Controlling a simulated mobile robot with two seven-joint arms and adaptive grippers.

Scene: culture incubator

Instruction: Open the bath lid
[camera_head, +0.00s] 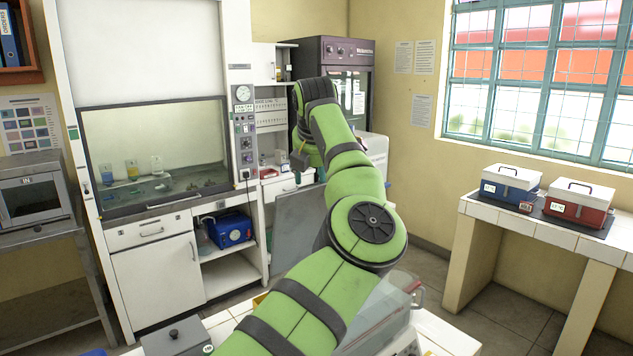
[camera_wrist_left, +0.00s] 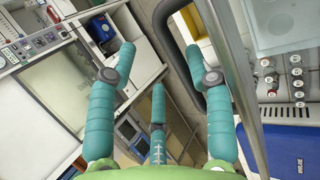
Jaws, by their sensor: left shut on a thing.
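My left arm reaches across the head view, and its gripper is mostly hidden beyond the forearm. In the left wrist view, my left gripper (camera_wrist_left: 160,54) has its teal fingers around a dark curved handle (camera_wrist_left: 176,52), which passes beside the right finger; the exact contact is not clear. A clear bath-like box (camera_head: 375,318) stands at the lower front of the head view, partly behind my arm. A grey see-through panel (camera_head: 295,232) stands tilted left of my arm; I cannot tell whether it is the bath lid. My right gripper is out of view.
A blue box (camera_head: 513,183) and a red box (camera_head: 579,203) stand on the right bench. A fume hood (camera_head: 155,155) stands at left and a dark incubator (camera_head: 337,48) at the back. A metal bar (camera_wrist_left: 236,85) runs close to the left gripper. Floor is open at right.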

